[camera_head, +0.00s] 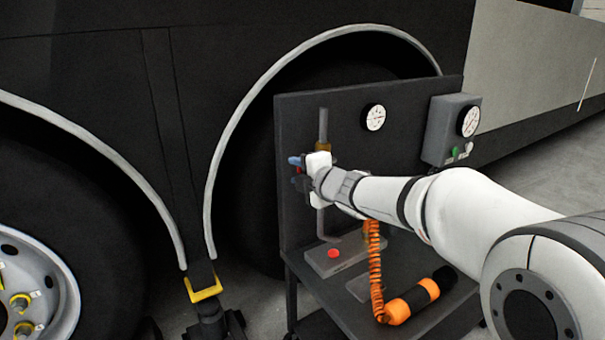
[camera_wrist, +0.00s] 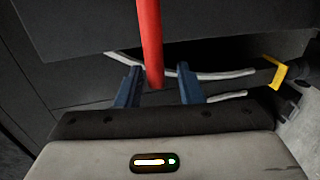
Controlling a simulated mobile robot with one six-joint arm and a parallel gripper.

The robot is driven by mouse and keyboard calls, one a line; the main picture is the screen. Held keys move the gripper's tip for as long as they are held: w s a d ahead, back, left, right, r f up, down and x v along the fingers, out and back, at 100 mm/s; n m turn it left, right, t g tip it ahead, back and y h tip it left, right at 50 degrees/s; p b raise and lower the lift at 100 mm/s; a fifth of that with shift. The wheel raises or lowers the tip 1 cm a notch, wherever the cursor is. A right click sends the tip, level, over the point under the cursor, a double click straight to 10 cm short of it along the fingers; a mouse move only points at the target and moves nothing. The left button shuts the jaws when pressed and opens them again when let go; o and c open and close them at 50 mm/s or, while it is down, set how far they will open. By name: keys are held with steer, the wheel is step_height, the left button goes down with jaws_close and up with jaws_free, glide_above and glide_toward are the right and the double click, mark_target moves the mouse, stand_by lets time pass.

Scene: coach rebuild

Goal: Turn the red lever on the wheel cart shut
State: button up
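The red lever (camera_wrist: 150,40) shows in the wrist view as a red bar coming down from the top edge, its end between the two blue fingers of my gripper (camera_wrist: 158,86). Gaps show on both sides of the bar, so the fingers look open and apart from it. In the head view my gripper (camera_head: 297,167) is at the upright panel of the wheel cart (camera_head: 293,118), beside a vertical pipe (camera_head: 323,125) with a brass fitting (camera_head: 323,147). Only a trace of red shows there; the valve and most of the lever are hidden behind my gripper.
The panel carries a round gauge (camera_head: 375,117) and a grey box (camera_head: 440,130) with another gauge. Below are a red button (camera_head: 334,253), an orange coiled hose (camera_head: 375,275) and an orange-black cylinder (camera_head: 410,301). A yellow-topped stand (camera_head: 204,290) is left of the cart.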

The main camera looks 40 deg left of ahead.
steer(key=shift+d, duration=0.1)
steer(key=p+v, duration=0.1)
steer(key=v, duration=0.6)
steer(key=shift+d, duration=0.25)
steer(key=shift+s, duration=0.1)
